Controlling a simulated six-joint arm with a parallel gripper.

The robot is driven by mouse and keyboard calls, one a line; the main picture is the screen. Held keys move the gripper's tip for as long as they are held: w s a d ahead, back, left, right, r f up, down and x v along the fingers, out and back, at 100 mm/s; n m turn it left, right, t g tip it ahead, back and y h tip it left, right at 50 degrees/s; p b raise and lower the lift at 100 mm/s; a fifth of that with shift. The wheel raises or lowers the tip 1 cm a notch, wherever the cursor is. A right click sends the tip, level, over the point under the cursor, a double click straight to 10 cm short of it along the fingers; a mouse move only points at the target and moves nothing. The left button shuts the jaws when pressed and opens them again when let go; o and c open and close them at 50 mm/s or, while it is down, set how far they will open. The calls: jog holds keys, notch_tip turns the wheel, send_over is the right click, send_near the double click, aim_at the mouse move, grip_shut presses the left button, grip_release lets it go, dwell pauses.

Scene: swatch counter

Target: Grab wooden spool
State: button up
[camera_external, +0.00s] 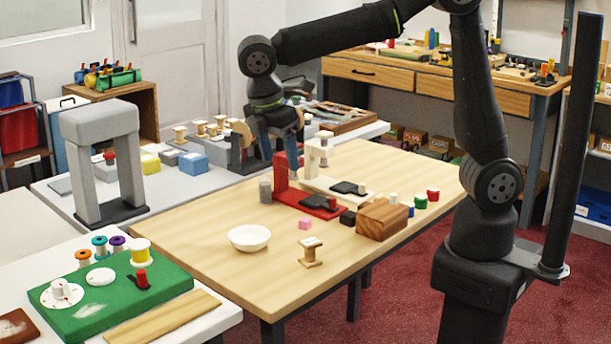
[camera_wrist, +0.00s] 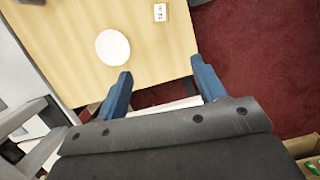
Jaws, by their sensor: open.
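A wooden spool (camera_external: 311,252) stands upright near the front edge of the wooden table, right of a white bowl. From above, it appears as a small pale square with dark marks in the wrist view (camera_wrist: 160,12), at the top edge. My gripper (camera_external: 293,168) is high over the back of the table, by the red stand, well away from the spool. In the wrist view, its two blue fingers (camera_wrist: 161,68) are spread apart with nothing between them.
Several similar spools stand on the white counter behind. The table around the spool's front is clear.

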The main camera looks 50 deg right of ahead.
aim_at(310, 241)
jog(key=d+f+m+y, duration=0.2)
jog(key=d+f+y, duration=0.1)
jog(key=d+f, duration=0.45)
jog(key=f, duration=0.8)
jog(key=s+f, duration=0.1)
jog(key=f, duration=0.2)
jog(key=shift+d+f, duration=0.4)
jog(key=shift+s+a+f, duration=0.15)
jog(key=shift+f, duration=1.25)
jog(key=shift+s+a+f, duration=0.1)
jog(key=shift+f, duration=1.25)
jog(key=shift+c, duration=0.2)
jog(key=c, duration=1)
